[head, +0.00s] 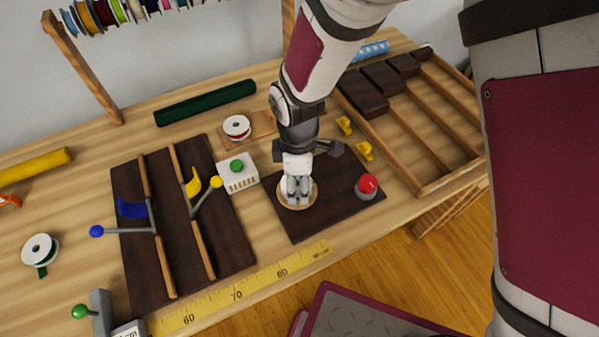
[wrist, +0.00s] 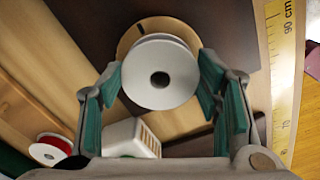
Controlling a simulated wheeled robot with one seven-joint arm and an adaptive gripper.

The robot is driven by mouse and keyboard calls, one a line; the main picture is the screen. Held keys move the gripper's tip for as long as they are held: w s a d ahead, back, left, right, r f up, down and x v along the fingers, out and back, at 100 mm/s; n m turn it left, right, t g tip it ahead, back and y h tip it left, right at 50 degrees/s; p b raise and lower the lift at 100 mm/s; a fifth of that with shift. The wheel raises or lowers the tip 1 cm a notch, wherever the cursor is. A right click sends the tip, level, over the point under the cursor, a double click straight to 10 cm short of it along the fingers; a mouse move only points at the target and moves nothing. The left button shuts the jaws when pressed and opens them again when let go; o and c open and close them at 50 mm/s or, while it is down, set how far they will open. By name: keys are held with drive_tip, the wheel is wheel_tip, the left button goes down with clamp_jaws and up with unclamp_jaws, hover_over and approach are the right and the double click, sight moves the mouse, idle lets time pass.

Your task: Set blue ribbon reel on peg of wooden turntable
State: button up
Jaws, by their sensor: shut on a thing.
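My gripper (head: 297,190) is over the small wooden turntable (head: 284,202) on a dark board. In the wrist view its teal-padded fingers (wrist: 160,82) are shut on a white-flanged reel (wrist: 160,58), one finger on each side. The reel's flange and dark centre hole face the camera; the ribbon's blue colour cannot be made out. The turntable's tan disc (wrist: 164,24) shows behind the reel, off to its upper side. The reel covers the middle of the disc, so the peg is hidden. I cannot tell whether the reel touches the disc.
A red button (head: 367,184) stands on the same board. A white box with a green button (head: 239,180) is to its left. A red ribbon reel (head: 237,126) sits behind, and a green one (head: 40,248) lies far left. A wooden sorter (head: 425,125) is at right.

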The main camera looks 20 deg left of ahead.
idle(0.4)
drive_tip(key=o, duration=1)
drive_tip(key=shift+o, duration=0.2)
wheel_tip(320, 180, up, 12)
